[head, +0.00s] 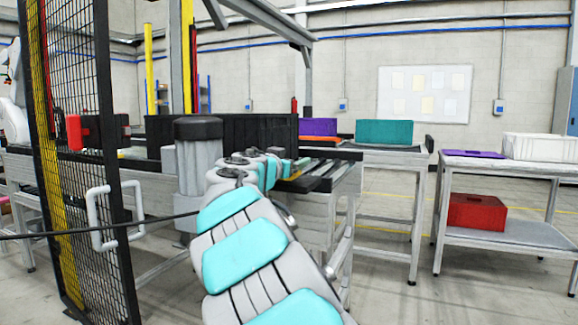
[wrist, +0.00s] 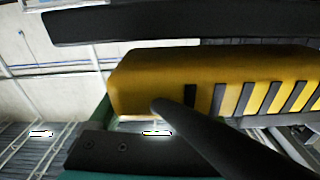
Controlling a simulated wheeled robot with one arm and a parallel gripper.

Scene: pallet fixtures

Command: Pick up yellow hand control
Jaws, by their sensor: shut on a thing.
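The yellow hand control (wrist: 200,72) fills the middle and right of the wrist view, a yellow block with several black stripes along its lower face. My gripper (wrist: 125,65) has one dark finger above it and one below it, and is shut on it. In the head view my arm reaches to the conveyor's end, where a small yellow patch (head: 294,175) shows beside the wrist. The fingers are mostly hidden there by my own arm, and I cannot tell how far the control is from the surface below.
A black mesh fence (head: 85,120) with a white handle stands at the left. A black crate (head: 265,131) is behind my arm. A teal box (head: 384,132) sits on a table to the right, and a red box (head: 477,212) on a lower shelf. Floor shows between the tables.

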